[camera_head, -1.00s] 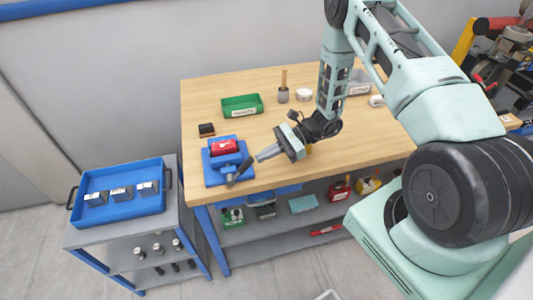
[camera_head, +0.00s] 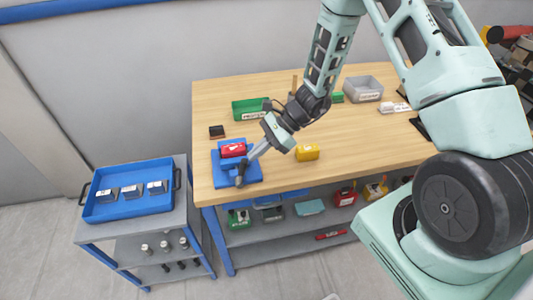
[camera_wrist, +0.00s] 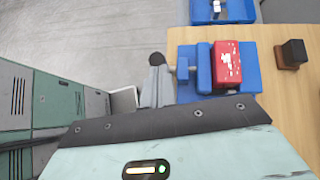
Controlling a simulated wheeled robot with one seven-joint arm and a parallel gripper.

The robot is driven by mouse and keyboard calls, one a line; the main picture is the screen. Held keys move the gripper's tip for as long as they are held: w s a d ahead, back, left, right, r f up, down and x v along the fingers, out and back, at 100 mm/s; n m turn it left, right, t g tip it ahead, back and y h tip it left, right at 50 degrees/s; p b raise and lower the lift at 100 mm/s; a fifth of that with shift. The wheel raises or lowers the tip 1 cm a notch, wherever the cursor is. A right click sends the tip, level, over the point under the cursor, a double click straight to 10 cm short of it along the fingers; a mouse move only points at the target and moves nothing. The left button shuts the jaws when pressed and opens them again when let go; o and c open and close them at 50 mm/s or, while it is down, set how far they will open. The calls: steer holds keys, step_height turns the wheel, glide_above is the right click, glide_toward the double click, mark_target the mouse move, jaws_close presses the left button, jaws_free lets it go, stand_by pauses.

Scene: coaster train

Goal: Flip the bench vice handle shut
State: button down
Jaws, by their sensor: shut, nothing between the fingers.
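The blue bench vice (camera_head: 250,182) sits at the table's front left corner with a red block (camera_head: 232,150) in its jaws. In the wrist view the vice (camera_wrist: 205,66) and the red block (camera_wrist: 227,66) lie right of my fingers. The handle's dark knob (camera_head: 240,181) points toward the table's front edge; the knob also shows in the wrist view (camera_wrist: 156,59), just beyond my fingertips. My gripper (camera_head: 248,163) is shut and empty, angled down at the handle side of the vice. It hides most of the handle bar; I cannot tell whether it touches.
A small dark block (camera_head: 216,131) stands behind the vice. A side cart with a blue tray (camera_head: 128,208) stands to the left. The front middle of the table is clear.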

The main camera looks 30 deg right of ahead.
steer(key=w+a+h+b, duration=0.1)
steer(key=w+a+h, duration=0.2)
steer(key=a, duration=0.8)
steer(key=shift+a+g, duration=0.3)
steer(key=shift+a, duration=0.05)
steer(key=shift+f, duration=0.1)
stand_by(0.4)
step_height(320, 180, up, 13)
steer(key=w+d, duration=0.1)
steer(key=w, duration=0.1)
steer(key=shift+d, duration=0.35)
